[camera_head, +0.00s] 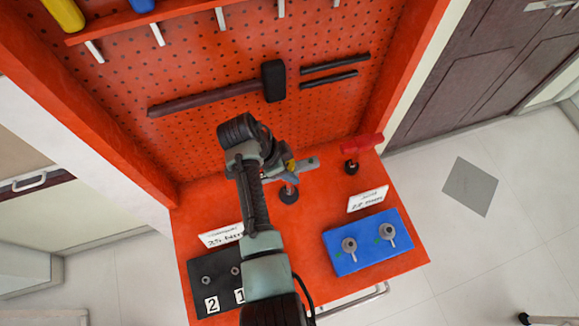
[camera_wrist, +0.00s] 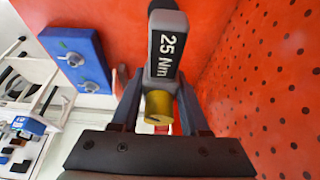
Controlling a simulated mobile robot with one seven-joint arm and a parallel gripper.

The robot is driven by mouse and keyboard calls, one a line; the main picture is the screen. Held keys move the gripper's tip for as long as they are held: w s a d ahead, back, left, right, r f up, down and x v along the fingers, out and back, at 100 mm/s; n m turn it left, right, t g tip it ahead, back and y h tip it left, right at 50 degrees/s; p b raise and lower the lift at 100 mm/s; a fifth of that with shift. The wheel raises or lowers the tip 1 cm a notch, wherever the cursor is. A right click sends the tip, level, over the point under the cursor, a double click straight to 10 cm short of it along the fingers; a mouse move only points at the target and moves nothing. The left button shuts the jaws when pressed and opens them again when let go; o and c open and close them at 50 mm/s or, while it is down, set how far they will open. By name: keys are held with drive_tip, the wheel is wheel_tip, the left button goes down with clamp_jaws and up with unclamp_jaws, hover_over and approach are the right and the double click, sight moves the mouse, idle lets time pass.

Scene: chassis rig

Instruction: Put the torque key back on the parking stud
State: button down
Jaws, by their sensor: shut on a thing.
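My gripper (camera_head: 286,168) is shut on the torque key, above the red bench at the foot of the pegboard. In the wrist view the key (camera_wrist: 167,50) is a grey body with a dark "25 Nm" label and a gold end (camera_wrist: 158,106), between the two fingers (camera_wrist: 158,88). In the head view its grey bar (camera_head: 306,164) sticks out to the right of the gripper. A round black piece (camera_head: 288,195) shows just below it; I cannot tell whether this is the key's lower end or the parking stud. No separate stud is clearly visible.
A blue block (camera_head: 367,257) with two bolts and a black block (camera_head: 208,270) numbered 1 and 2 lie nearer. Two white labels (camera_head: 368,198) stand between. A hammer (camera_head: 215,97) hangs on the pegboard (camera_head: 215,135).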

drive_tip(key=shift+c, duration=1.6)
unclamp_jaws()
drive_tip(key=b+v, duration=0.1)
drive_tip(key=v, duration=1.2)
drive_tip(key=shift+b, duration=0.3)
